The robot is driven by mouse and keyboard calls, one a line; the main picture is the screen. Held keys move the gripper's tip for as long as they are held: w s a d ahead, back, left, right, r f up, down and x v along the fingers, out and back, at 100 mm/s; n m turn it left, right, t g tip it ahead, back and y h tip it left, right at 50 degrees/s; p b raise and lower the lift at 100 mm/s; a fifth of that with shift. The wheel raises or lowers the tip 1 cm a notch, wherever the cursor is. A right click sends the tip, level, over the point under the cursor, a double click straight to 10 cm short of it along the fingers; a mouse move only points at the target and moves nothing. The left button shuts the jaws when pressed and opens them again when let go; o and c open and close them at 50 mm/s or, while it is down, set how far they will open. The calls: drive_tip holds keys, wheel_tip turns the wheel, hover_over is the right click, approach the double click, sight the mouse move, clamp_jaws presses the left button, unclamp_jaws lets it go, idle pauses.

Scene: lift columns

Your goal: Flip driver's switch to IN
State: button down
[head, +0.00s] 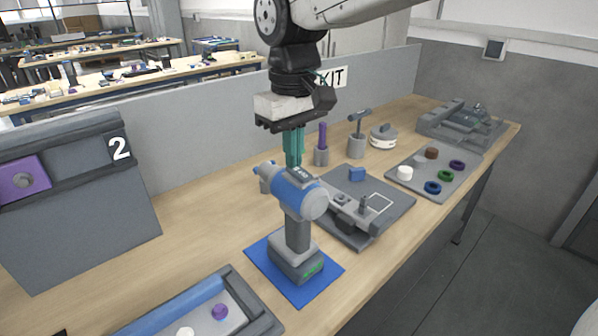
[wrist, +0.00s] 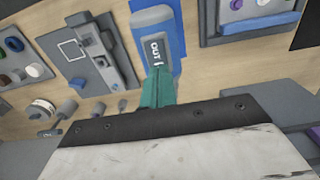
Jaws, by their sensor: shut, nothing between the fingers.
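The blue and grey driver (head: 292,192) stands upright on a blue mat (head: 262,268) on the bench. On its top is a dark switch plate (head: 301,174). In the wrist view the driver's top shows a grey plate (wrist: 151,27) with the word OUT readable. The word IN cannot be read; the fingers cover the near end of the plate. My gripper (head: 294,164) points down with its teal fingers shut and empty, at the rear edge of the driver's top. Its fingertips show in the wrist view (wrist: 160,70) just by the OUT lettering. Whether they touch is unclear.
A grey fixture board (head: 380,190) with a blue block lies right of the driver. A tray (head: 455,185) of coloured rings is farther right. A grey tray (head: 262,318) lies in front, and a panel marked 2 (head: 90,230) stands left. Holders with tools stand behind.

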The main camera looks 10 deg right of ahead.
sight(309, 176)
drive_tip(key=shift+f, duration=0.2)
drive_tip(key=shift+r, duration=3.55)
drive_tip(key=shift+f, duration=0.2)
drive_tip(key=shift+m, duration=0.3)
drive_tip(key=s+d+f, duration=0.2)
drive_tip(key=f, duration=0.1)
drive_tip(key=shift+s+d+f, duration=0.1)
drive_tip(key=shift+s, duration=0.1)
drive_tip(key=s+d+f+m, duration=0.3)
drive_tip(key=s+d+f, duration=0.1)
drive_tip(key=s+d, duration=0.4)
drive_tip(key=s+d+f+m+t, duration=0.1)
drive_tip(key=s+d+f+m, duration=0.2)
drive_tip(key=s+d, duration=0.6)
drive_tip(key=shift+d+f, duration=0.65)
drive_tip(key=shift+d, duration=0.1)
